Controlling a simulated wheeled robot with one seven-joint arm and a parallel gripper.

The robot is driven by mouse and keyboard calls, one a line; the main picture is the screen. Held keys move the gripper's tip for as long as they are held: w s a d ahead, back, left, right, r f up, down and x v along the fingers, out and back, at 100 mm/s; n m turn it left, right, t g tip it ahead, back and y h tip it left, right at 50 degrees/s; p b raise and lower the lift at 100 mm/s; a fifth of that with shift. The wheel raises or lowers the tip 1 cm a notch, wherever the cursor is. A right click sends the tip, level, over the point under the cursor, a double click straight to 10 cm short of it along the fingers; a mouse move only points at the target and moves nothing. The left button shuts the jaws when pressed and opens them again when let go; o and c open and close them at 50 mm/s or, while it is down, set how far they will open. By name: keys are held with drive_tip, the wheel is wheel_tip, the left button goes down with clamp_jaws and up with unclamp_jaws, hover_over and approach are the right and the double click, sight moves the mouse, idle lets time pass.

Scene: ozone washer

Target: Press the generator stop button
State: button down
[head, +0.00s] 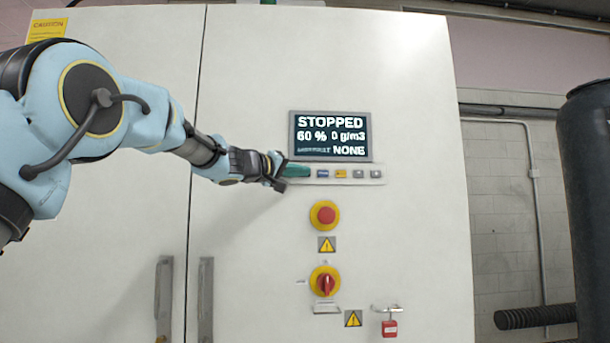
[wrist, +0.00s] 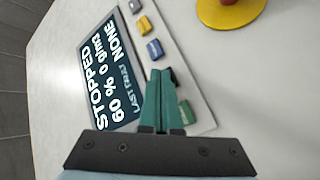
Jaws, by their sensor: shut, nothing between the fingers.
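My gripper (head: 308,171) is shut and empty, with its teal fingers at the left part of the button strip (head: 383,181) below the display. In the wrist view, the fingertips (wrist: 161,72) are beside a dark button (wrist: 173,76), partly hidden by them. I cannot tell whether they touch it. A green button (wrist: 187,111) is at one side, and a blue button (wrist: 154,48) at the other. No stop label is readable. The display (head: 332,135) reads STOPPED, 60 %, 0 g/m3 and NONE.
A red emergency knob on yellow (head: 323,215) and a red rotary switch (head: 325,283) are below the strip. A red padlock (head: 389,328) hangs lower right. Two door handles (head: 206,300) are left. A dark cylinder (head: 590,180) stands at the right.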

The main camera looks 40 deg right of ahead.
drive_tip(key=shift+s+f, duration=0.1)
drive_tip(key=shift+s+a+b, duration=0.45)
drive_tip(key=shift+s+b, duration=0.05)
drive_tip(key=shift+b, duration=0.35)
drive_tip(key=shift+s+a+b, duration=1.6)
drive_tip(key=shift+s+b, duration=0.3)
drive_tip(key=shift+b, duration=0.25)
